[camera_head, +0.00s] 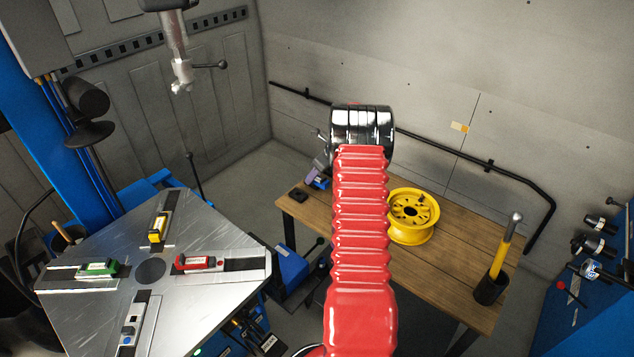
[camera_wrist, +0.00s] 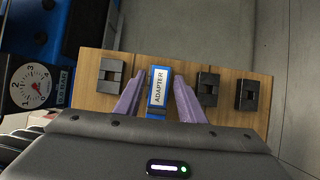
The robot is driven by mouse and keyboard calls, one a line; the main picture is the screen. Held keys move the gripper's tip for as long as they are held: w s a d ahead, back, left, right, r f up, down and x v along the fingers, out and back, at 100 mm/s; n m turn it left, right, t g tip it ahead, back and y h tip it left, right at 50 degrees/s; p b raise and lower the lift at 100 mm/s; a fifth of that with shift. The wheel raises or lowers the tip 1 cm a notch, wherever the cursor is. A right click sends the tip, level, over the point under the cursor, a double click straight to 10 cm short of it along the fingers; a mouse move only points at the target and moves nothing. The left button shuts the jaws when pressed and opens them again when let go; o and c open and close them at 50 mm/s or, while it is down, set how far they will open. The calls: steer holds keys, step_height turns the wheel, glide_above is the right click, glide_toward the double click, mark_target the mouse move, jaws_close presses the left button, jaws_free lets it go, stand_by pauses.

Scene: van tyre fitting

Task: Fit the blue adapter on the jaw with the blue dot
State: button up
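The blue adapter (camera_wrist: 159,88), with a white "ADAPTER" label, lies between the purple fingers of my gripper (camera_wrist: 160,76) in the wrist view. The fingertips are very close to its sides; I cannot tell whether they touch it, or whether it rests on the bench or is lifted. In the head view my arm hides most of the gripper (camera_head: 318,178), at the bench's left end. The jaw with the blue dot (camera_head: 131,328) is at the front of the grey turntable (camera_head: 205,235) and is bare. The other jaws carry yellow (camera_head: 158,229), green (camera_head: 98,268) and red (camera_head: 195,262) adapters.
Black holders stand on the wooden bench (camera_head: 455,290), left (camera_wrist: 110,76) and right (camera_wrist: 208,88) of the adapter. A yellow rim (camera_head: 412,216) and a yellow-handled hammer (camera_head: 503,255) are further right. A metal tool arm (camera_head: 178,55) hangs behind the turntable. A dial gauge (camera_wrist: 30,87) is at left.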

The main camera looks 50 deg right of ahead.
steer(key=shift+w+r, duration=0.15)
steer(key=shift+w, duration=0.15)
steer(key=c, duration=0.9)
steer(key=shift+r, duration=1.4)
steer(key=shift+r, duration=0.95)
